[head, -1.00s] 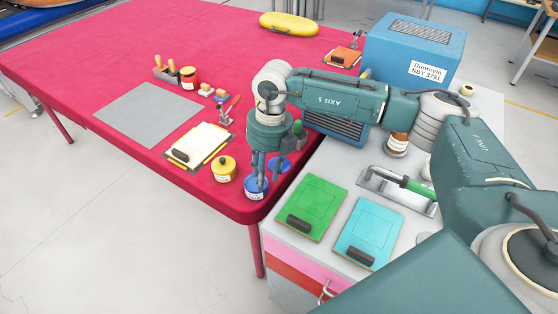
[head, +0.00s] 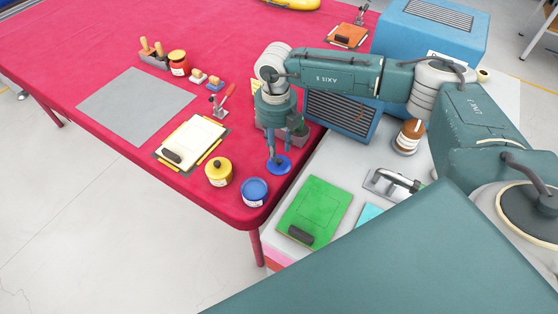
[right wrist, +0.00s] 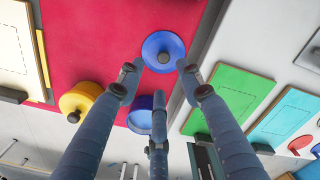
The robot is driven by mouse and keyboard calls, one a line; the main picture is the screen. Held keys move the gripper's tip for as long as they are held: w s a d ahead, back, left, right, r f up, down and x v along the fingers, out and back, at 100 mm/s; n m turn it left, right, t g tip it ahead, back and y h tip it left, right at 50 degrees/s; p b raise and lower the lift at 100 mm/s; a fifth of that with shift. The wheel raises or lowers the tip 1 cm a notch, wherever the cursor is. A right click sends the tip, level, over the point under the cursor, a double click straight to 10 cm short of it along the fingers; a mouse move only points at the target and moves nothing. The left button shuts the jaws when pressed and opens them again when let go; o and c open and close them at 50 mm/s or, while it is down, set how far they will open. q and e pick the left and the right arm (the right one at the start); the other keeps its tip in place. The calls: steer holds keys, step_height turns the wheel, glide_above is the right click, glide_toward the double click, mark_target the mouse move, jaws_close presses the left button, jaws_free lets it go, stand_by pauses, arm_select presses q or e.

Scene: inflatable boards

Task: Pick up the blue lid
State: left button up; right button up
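The blue lid (head: 279,167), a flat disc with a dark knob, lies on the red tabletop near its right edge. In the right wrist view the lid (right wrist: 163,46) shows just beyond my fingertips. My right gripper (head: 278,155) points down over the lid, its fingers hiding part of it in the head view. In the right wrist view the three fingers of my right gripper (right wrist: 160,82) are spread, with nothing held. I cannot tell whether a fingertip touches the lid. The open blue pot (head: 255,192) stands beside the lid, nearer the table corner. My left gripper is not in view.
A yellow lidded pot (head: 218,172) stands left of the blue pot, near a clipboard (head: 192,143). Right of the table, a grey surface holds a green board (head: 315,210) and a trowel (head: 395,183). A large blue box (head: 430,35) stands behind.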

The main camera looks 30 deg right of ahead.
mark_target(279, 160)
steer(key=shift+d+f, duration=0.1)
steer(key=shift+f, duration=0.2)
steer(key=f, duration=0.1)
steer(key=f+p, duration=0.1)
steer(key=f, duration=0.1)
steer(key=f+p, duration=0.1)
steer(key=shift+d+f, duration=0.15)
steer(key=shift+d, duration=0.2)
steer(key=shift+f+p, duration=0.3)
steer(key=shift+f, duration=0.15)
steer(key=shift+c, duration=0.5)
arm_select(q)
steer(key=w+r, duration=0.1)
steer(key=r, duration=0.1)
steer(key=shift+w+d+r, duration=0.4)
arm_select(e)
jaws_close()
